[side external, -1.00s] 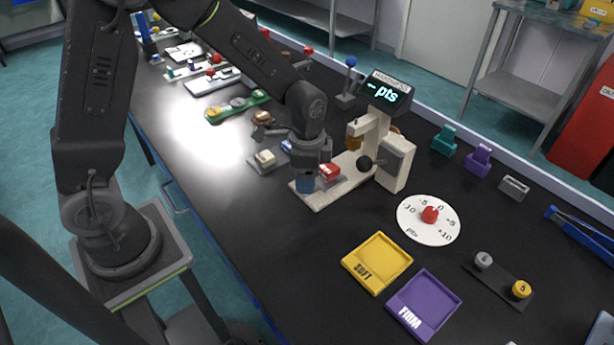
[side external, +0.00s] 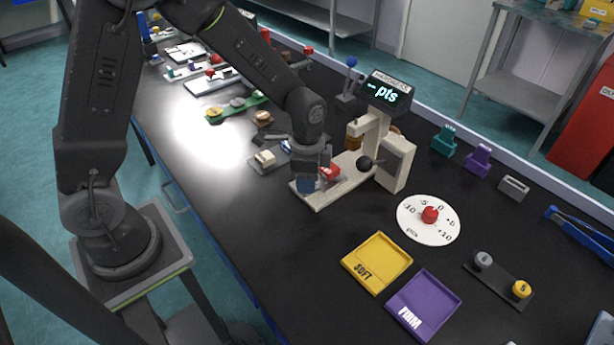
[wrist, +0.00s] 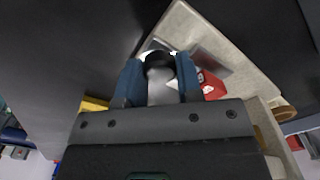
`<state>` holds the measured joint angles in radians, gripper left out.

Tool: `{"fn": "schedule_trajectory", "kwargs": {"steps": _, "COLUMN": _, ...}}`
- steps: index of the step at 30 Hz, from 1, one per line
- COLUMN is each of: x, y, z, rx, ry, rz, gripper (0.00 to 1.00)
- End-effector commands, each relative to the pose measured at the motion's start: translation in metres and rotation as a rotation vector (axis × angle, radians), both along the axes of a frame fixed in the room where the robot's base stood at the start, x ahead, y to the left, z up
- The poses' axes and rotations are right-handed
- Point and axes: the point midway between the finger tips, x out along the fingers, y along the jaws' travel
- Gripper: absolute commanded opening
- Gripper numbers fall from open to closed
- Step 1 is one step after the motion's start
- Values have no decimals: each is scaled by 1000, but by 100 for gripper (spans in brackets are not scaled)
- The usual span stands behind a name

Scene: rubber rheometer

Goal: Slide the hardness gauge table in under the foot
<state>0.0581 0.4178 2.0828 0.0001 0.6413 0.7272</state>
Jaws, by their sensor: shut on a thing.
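The hardness gauge (side external: 397,164) is a cream stand with a lit display (side external: 386,93) reading "-- pts". A long cream base (side external: 345,188) runs from it to the left. My gripper (side external: 307,184) is low over the base's outer end. In the wrist view its blue fingertips (wrist: 158,75) are shut on a dark round knob (wrist: 158,60), apparently the handle of the gauge table. A grey plate (wrist: 212,60), likely the table, lies beside the fingers. A red block (wrist: 212,86) with white marking is there, and shows beside my gripper (side external: 332,171). The foot is not clear to see.
A black ball knob (side external: 365,163) sticks out of the gauge. A white dial (side external: 412,229) with a red knob, a yellow SOFT tray (side external: 377,263) and a purple FIRM tray (side external: 424,303) lie in front. A small tray (side external: 268,160) is close on the left.

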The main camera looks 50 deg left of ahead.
Motion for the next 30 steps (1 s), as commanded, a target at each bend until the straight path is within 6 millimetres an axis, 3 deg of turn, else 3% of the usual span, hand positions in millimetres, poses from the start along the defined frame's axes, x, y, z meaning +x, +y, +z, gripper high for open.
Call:
{"fn": "schedule_trajectory", "kwargs": {"steps": 7, "x": 2, "y": 0, "z": 0, "rx": 0, "ry": -1, "rz": 0, "gripper": 0}}
{"fn": "schedule_trajectory", "kwargs": {"steps": 16, "x": 36, "y": 0, "z": 0, "rx": 0, "ry": -1, "rz": 0, "gripper": 0}}
{"fn": "schedule_trajectory", "kwargs": {"steps": 25, "x": 38, "y": 0, "z": 0, "rx": -1, "ry": -1, "rz": 0, "gripper": 0}}
{"fn": "schedule_trajectory", "kwargs": {"steps": 26, "x": 38, "y": 0, "z": 0, "rx": -1, "ry": -1, "rz": 0, "gripper": 34}}
{"fn": "schedule_trajectory", "kwargs": {"steps": 30, "x": 38, "y": 0, "z": 0, "rx": -1, "ry": -1, "rz": 0, "gripper": 47}}
